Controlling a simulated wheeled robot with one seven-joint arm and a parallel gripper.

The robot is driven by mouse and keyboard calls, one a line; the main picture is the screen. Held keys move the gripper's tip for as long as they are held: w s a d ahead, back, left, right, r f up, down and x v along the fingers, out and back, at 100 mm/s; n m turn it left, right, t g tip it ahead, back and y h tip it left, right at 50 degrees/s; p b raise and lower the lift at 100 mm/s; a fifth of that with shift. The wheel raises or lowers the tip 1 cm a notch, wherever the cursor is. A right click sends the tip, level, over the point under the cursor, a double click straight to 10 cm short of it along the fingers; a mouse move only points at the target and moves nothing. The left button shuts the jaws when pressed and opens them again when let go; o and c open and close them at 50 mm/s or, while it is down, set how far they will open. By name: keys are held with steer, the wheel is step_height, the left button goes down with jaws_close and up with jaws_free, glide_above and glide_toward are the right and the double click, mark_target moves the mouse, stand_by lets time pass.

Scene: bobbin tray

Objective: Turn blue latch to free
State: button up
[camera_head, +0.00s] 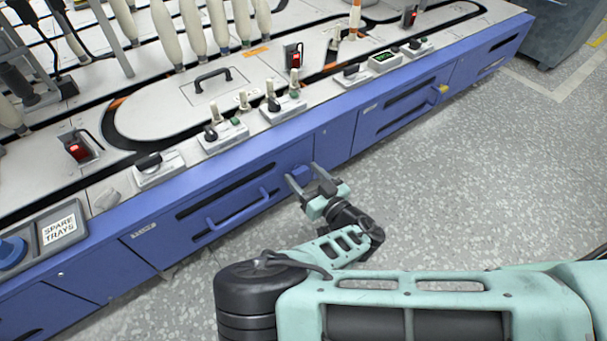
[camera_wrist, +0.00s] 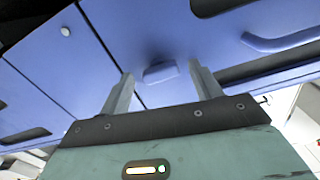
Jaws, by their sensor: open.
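The blue latch (camera_head: 301,171) is a small blue piece on the blue front of the machine, at the upper right corner of a drawer. In the wrist view the latch (camera_wrist: 160,72) shows as a rounded blue block near a panel seam. My gripper (camera_head: 306,176) is open in front of it, and the latch lies between the two fingers as seen from the wrist. In the wrist view the fingertips (camera_wrist: 162,78) appear to either side of the latch, apart from it. Whether the fingers reach around it in depth is unclear.
The drawer's blue handle (camera_head: 236,209) sticks out left of the latch; it also shows in the wrist view (camera_wrist: 283,40). A yellow latch (camera_head: 441,88) sits on another drawer farther right. A spare trays bin (camera_head: 78,205) is at left. The speckled floor (camera_head: 480,190) is clear.

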steer(key=c, duration=1)
